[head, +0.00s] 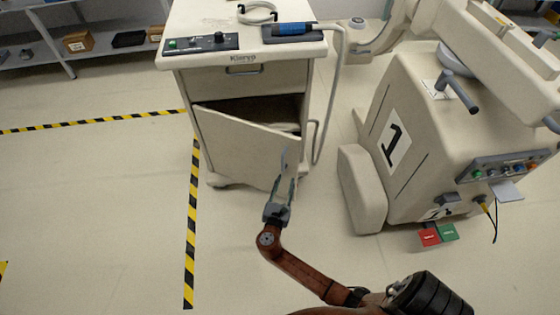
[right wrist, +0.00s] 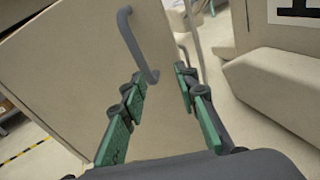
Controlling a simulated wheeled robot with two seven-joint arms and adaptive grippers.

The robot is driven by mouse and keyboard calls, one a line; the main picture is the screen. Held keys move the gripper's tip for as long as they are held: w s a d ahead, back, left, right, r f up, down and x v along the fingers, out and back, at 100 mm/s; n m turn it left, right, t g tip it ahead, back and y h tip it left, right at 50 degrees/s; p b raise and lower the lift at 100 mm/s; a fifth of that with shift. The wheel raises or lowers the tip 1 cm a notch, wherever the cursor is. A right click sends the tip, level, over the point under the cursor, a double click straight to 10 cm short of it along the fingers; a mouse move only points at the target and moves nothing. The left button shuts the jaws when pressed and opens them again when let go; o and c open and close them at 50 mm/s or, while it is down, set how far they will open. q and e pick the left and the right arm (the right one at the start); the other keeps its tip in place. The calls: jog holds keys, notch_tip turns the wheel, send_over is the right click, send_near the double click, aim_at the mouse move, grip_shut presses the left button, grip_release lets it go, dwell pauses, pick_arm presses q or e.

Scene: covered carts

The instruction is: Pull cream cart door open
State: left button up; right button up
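The cream cart (head: 185,90) stands upright at the upper middle of the head view. Its lower door (head: 240,145) is partly open, swung out at its right side with the dark interior showing above it. The door panel (right wrist: 85,75) fills the left of the right wrist view, with a grey bar handle (right wrist: 132,45) on it. My right gripper (head: 286,165) is at the door's free right side. In the right wrist view its green-padded fingers (right wrist: 160,76) are apart, with the handle's lower end between the tips, nearer the left finger. My left gripper is not in view.
Yellow-black tape (head: 192,220) runs along the floor at left. The floor left of the cart's front is clear.

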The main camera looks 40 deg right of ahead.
aim_at(282, 162)
jog(key=shift+n+t+h, duration=0.4)
jog(key=shift+n+t, duration=0.1)
jog(key=shift+n, duration=0.3)
jog(key=w+r, duration=0.1)
jog(key=w+d+r+b, duration=0.1)
jog(key=w, duration=0.1)
jog(key=w+d+r+b, duration=0.1)
jog(key=w, duration=0.1)
jog(key=shift+w+d+r, duration=0.2)
jog(key=shift+d+r, duration=0.05)
jog(key=shift+b+x, duration=0.35)
jog(key=shift+x, duration=0.6)
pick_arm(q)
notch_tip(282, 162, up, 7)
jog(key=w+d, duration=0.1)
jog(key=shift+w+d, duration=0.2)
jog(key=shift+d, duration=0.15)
pick_arm(e)
jog(key=shift+w+d+r, duration=0.15)
jog(key=shift+w+d, duration=0.1)
jog(key=shift+d, duration=0.05)
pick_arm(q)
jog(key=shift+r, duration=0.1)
pick_arm(e)
grip_shut()
